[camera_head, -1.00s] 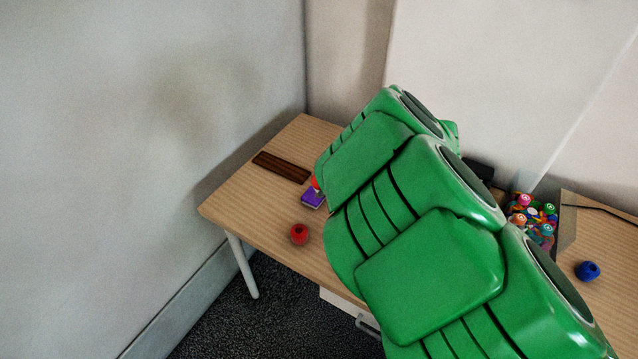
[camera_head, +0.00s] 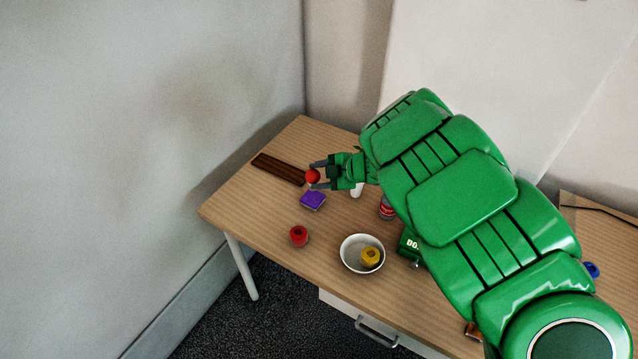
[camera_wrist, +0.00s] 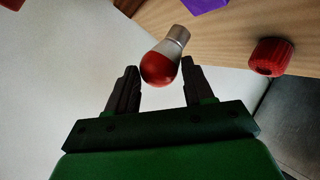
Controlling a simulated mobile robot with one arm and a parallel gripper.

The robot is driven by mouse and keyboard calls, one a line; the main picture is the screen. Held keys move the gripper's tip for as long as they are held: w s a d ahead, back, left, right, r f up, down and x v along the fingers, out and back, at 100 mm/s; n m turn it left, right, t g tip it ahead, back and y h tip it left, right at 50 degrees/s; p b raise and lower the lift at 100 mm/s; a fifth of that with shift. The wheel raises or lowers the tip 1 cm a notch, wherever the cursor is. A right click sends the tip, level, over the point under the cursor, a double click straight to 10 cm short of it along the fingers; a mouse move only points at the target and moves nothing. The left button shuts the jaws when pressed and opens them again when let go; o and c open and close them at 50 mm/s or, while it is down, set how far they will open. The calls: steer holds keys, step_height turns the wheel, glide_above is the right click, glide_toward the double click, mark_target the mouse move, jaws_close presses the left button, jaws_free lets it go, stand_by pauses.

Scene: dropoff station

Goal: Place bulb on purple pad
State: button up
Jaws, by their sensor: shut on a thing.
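The bulb has a red globe and a silver base; it shows in the wrist view (camera_wrist: 161,65) and, as a red ball, in the head view (camera_head: 313,176). My gripper (camera_head: 317,177) is shut on the bulb, with dark fingers on either side of it in the wrist view (camera_wrist: 160,85). The purple pad (camera_head: 313,201) lies on the table just below the bulb in the head view. Part of the pad (camera_wrist: 205,4) also shows at the top edge of the wrist view. The bulb looks apart from the pad.
A red knob-like object (camera_head: 299,236) stands near the table's front edge. A white bowl (camera_head: 348,262) holds a yellow object (camera_head: 371,257). A dark brown slab (camera_head: 280,169) lies behind the pad. A red can (camera_head: 386,208) and a green box (camera_head: 408,244) stand beside my arm.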

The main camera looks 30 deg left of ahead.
steer(key=shift+w+a+f, duration=0.2)
steer(key=shift+f, duration=0.2)
steer(key=shift+w+a+f, duration=0.15)
steer(key=shift+w+f, duration=0.05)
steer(key=shift+f, duration=1.65)
steer(key=o, duration=0.9)
steer(key=shift+f, duration=0.1)
steer(key=shift+c, duration=0.2)
